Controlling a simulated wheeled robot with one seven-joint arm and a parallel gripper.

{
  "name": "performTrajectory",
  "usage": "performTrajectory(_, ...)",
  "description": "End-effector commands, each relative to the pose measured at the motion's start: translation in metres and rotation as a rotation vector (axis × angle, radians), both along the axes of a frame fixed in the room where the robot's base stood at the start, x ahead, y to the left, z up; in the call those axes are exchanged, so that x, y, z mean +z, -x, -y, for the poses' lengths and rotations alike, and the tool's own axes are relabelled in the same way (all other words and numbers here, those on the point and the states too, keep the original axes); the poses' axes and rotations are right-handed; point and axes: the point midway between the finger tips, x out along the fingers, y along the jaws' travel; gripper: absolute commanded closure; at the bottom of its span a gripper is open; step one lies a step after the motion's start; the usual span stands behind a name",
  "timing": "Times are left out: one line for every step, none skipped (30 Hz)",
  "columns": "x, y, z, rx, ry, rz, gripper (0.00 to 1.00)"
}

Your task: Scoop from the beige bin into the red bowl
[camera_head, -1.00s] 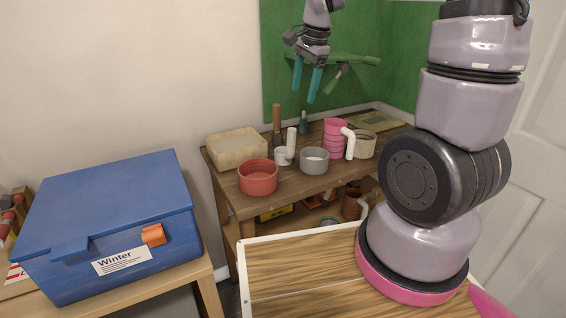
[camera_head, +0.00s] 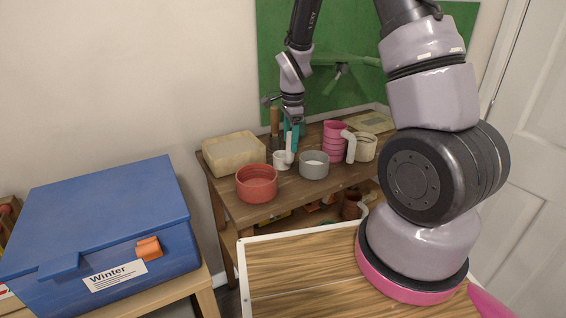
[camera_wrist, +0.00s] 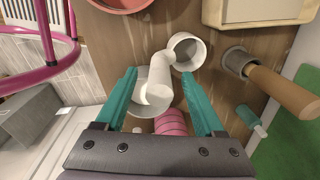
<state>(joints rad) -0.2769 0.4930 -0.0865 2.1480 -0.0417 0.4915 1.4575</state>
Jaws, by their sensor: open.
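The beige bin (camera_head: 237,165) stands at the left of the wooden workbench; its edge shows at the top right of the wrist view (camera_wrist: 262,20). The red bowl (camera_head: 257,188) sits in front of it and is cut off at the top of the wrist view (camera_wrist: 122,4). A white scoop (camera_head: 281,161) stands right of the bin, its handle upright. My gripper (camera_head: 291,142) points down over the scoop. In the wrist view my open teal fingers (camera_wrist: 163,103) have the scoop's white handle (camera_wrist: 158,92) between them, with gaps on both sides.
A grey bowl (camera_head: 314,168), a pink ribbed cup (camera_head: 333,142) with a white handle, and a cream pot (camera_head: 365,149) stand to the right. A wooden-handled tool (camera_wrist: 285,92) and a green bottle (camera_wrist: 246,116) are close by. A blue box (camera_head: 105,220) is at left.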

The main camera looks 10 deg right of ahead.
Motion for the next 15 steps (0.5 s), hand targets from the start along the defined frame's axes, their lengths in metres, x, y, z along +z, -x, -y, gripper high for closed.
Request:
performTrajectory(-0.010,0.000,0.001,-0.001,0.002,-0.006,0.30)
performTrajectory(-0.015,0.000,0.000,0.000,0.001,-0.005,0.30)
performTrajectory(-0.021,0.000,0.000,0.000,0.001,-0.006,0.30)
performTrajectory(-0.025,-0.001,0.000,0.000,0.001,-0.005,0.30)
performTrajectory(-0.028,-0.002,0.000,0.000,0.000,-0.004,0.30)
performTrajectory(-0.032,-0.002,0.000,0.000,0.000,-0.004,0.30)
performTrajectory(-0.034,-0.002,0.000,0.000,0.000,-0.003,0.30)
performTrajectory(-0.035,-0.002,0.000,0.000,0.000,-0.002,0.30)
performTrajectory(-0.036,-0.003,0.000,0.001,0.000,-0.001,0.30)
performTrajectory(-0.037,-0.003,0.000,0.001,0.000,-0.001,0.30)
performTrajectory(-0.037,-0.003,0.000,0.001,0.000,0.000,0.30)
performTrajectory(-0.037,-0.003,0.000,0.001,0.000,0.000,0.30)
performTrajectory(-0.036,-0.003,0.000,0.001,0.000,0.000,0.30)
performTrajectory(-0.036,-0.003,0.000,0.001,0.000,0.000,0.30)
performTrajectory(-0.036,-0.003,0.000,0.001,0.000,0.000,0.30)
